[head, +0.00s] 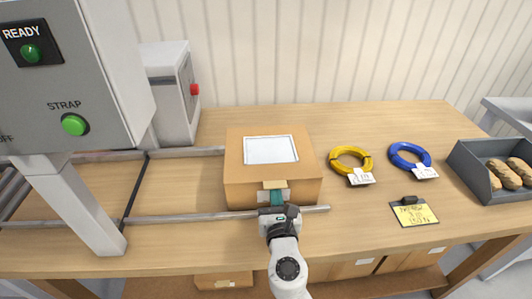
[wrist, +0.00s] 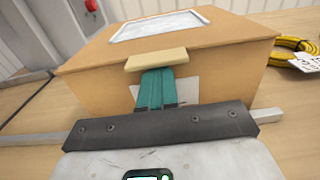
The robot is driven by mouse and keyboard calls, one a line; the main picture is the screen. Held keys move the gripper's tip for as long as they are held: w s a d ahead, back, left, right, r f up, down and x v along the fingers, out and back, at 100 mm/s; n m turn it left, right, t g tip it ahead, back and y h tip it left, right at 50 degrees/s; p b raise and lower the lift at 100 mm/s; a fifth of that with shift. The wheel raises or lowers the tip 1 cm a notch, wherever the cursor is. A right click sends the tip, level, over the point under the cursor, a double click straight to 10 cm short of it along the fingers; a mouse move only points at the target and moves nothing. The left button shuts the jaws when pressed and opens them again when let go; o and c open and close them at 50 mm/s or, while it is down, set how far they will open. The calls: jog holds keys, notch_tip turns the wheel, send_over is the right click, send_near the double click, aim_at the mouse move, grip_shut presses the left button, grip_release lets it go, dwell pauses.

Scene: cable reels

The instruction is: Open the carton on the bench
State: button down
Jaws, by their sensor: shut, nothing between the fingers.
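The brown carton (head: 240,178) stands on the wooden bench (head: 395,122) with its top closed. A white label (head: 270,149) lies on its top, and a pale tab (head: 275,185) sits at its front upper edge. The carton also fills much of the wrist view (wrist: 215,65), with the pale tab (wrist: 156,60) in front. My gripper (head: 276,198) is at the carton's front face, just below the tab. Its teal fingers (wrist: 156,88) are together and hold nothing. I cannot tell whether the fingertips touch the tab.
Metal rails (head: 170,218) run along the bench at left, beside a grey strapping machine (head: 90,85). A yellow cable coil (head: 351,158), a blue coil (head: 410,155), a note (head: 414,214) and a grey bin (head: 473,172) are to the right. Bench behind the coils is clear.

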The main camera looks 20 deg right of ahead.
dwell(0.4)
notch_tip(320, 180, up, 8)
jog(key=p, duration=0.7)
jog(key=shift+f, duration=0.15)
jog(key=shift+w+d+r+p, duration=0.25)
jog(key=shift+w+r+p, duration=0.5)
jog(key=shift+r+p, duration=0.2)
jog(key=shift+w+d+r+p, duration=0.25)
jog(key=shift+w+r+p, duration=0.45)
jog(key=shift+r+p, duration=0.2)
jog(key=shift+w+d+r, duration=0.25)
jog(key=shift+w+r, duration=0.45)
jog(key=shift+r, duration=0.1)
jog(key=shift+w+d+r, duration=0.2)
jog(key=shift+w+r, duration=0.5)
jog(key=shift+r, duration=0.1)
